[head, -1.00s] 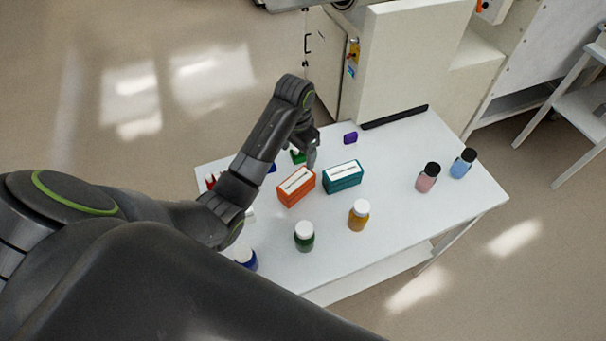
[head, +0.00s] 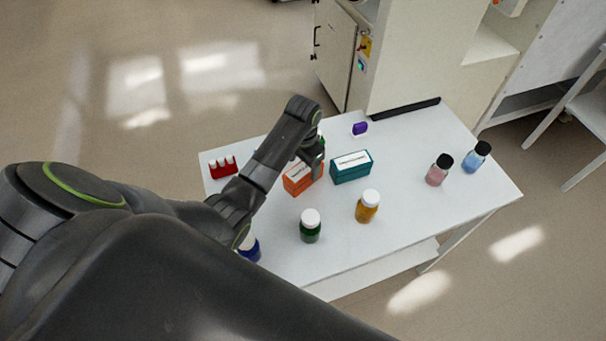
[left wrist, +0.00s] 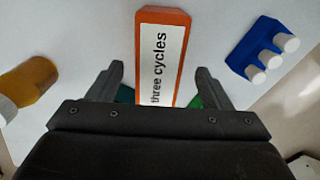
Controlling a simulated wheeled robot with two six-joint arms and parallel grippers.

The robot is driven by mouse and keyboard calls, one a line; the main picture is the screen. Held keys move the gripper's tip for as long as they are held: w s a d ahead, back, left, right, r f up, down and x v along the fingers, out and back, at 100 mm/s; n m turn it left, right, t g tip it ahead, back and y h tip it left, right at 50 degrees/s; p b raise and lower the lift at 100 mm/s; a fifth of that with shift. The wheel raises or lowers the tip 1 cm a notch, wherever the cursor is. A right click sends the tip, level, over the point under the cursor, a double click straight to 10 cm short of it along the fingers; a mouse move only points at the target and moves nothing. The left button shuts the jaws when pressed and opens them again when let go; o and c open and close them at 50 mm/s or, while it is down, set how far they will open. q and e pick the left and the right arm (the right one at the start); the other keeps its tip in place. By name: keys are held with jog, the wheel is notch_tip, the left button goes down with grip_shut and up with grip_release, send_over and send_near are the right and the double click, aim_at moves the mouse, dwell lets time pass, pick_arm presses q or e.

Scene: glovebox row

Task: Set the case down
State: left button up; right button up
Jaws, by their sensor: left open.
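An orange case (head: 298,180) with a white label stands on the white table, left of a teal case (head: 351,167). My left gripper (head: 315,168) is at the orange case's right end and partly hides it. In the left wrist view the orange case (left wrist: 163,55) reads "three cycles" and lies between the two fingers of my left gripper (left wrist: 160,88). The fingers are open, with a gap visible on each side of the case. My right gripper is not in view.
The white table (head: 410,215) also holds a green bottle (head: 310,226), an amber bottle (head: 367,206), a pink bottle (head: 439,170), a light-blue bottle (head: 477,157), a red rack (head: 222,167) and a purple item (head: 360,128). A blue rack (left wrist: 262,48) shows in the left wrist view.

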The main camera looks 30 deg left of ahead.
aim_at(303, 169)
pick_arm(q)
jog(key=shift+f, duration=0.45)
notch_tip(303, 169, down, 4)
jog(key=shift+s+r+p, duration=0.1)
jog(key=shift+p, duration=0.65)
jog(key=shift+f, duration=0.5)
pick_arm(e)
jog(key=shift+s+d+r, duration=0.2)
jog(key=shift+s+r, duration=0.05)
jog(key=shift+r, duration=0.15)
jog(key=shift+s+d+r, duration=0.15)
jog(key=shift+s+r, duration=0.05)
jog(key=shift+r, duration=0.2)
pick_arm(q)
jog(key=shift+c, duration=0.4)
jog(key=c, duration=1)
jog(key=shift+c, duration=1.1)
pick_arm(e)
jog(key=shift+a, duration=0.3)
pick_arm(q)
jog(key=shift+r, duration=0.15)
